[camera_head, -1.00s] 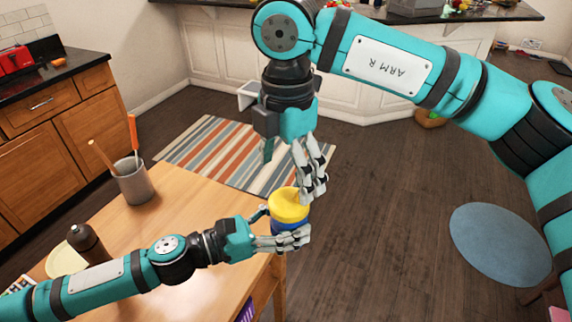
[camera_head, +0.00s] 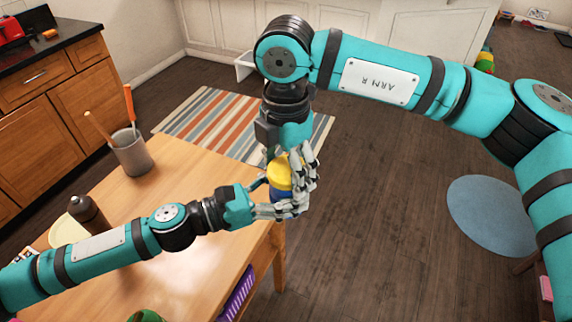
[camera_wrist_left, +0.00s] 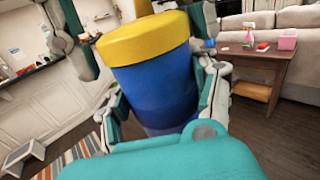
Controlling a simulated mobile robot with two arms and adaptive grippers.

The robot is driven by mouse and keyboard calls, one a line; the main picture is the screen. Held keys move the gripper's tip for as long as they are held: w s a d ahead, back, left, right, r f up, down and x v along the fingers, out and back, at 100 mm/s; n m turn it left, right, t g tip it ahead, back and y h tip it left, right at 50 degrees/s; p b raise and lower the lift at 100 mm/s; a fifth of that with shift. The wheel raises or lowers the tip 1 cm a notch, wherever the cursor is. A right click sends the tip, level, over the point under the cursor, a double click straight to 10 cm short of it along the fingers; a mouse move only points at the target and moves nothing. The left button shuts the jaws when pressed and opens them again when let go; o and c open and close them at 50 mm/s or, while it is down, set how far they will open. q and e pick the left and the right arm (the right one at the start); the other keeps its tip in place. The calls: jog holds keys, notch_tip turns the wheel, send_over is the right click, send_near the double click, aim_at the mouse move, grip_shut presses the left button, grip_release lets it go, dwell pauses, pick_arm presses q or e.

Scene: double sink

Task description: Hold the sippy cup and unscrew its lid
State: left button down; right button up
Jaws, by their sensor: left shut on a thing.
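The sippy cup has a blue body (camera_wrist_left: 155,90) and a yellow lid (camera_head: 280,173); the lid fills the upper middle of the left wrist view (camera_wrist_left: 145,40). The lid is seated on the body, and the cup is close to upright. My left gripper (camera_head: 277,208) is shut around the blue body, with fingers on both sides of it. My right gripper (camera_head: 290,168) comes down from above, its fingers around the lid's sides. The fingers partly hide the cup in the head view, and whether they press on the lid is unclear.
The wooden table (camera_head: 170,205) lies below and left of the cup. On it stand a grey utensil holder (camera_head: 132,152), a dark bottle (camera_head: 88,214) and a light plate (camera_head: 66,232). Open floor (camera_head: 380,230) lies to the right of the table.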

jog(key=c, duration=0.9)
jog(key=shift+o, duration=0.2)
